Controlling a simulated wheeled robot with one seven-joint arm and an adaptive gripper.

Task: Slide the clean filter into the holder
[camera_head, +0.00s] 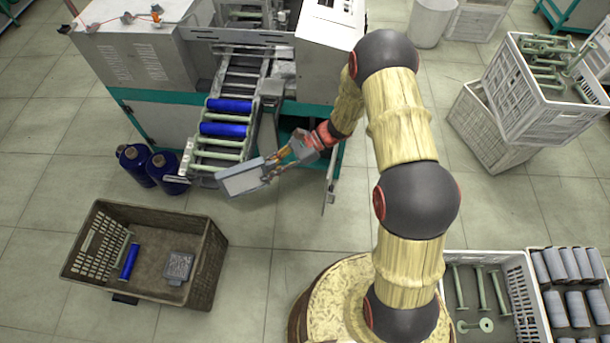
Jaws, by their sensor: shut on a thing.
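My gripper (276,166) is in front of the machine, below the lower end of its bobbin chute. It is shut on a flat light-grey rectangular piece, which looks like the clean filter (238,179). The filter is held out to the left of the gripper, tilted, clear of the floor. A dark opening (295,128) in the machine's lower front lies up and right of the filter, partly hidden by my arm. The holder cannot be made out clearly. A square, speckled grey filter-like piece (179,266) lies in the brown crate (205,265).
The chute (215,142) holds blue and pale green bobbins close above the filter. Dark blue spools (133,165) stand left of it. A narrow grey door or panel (330,185) stands right of my gripper. White crates (490,285) are at right. Floor between is free.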

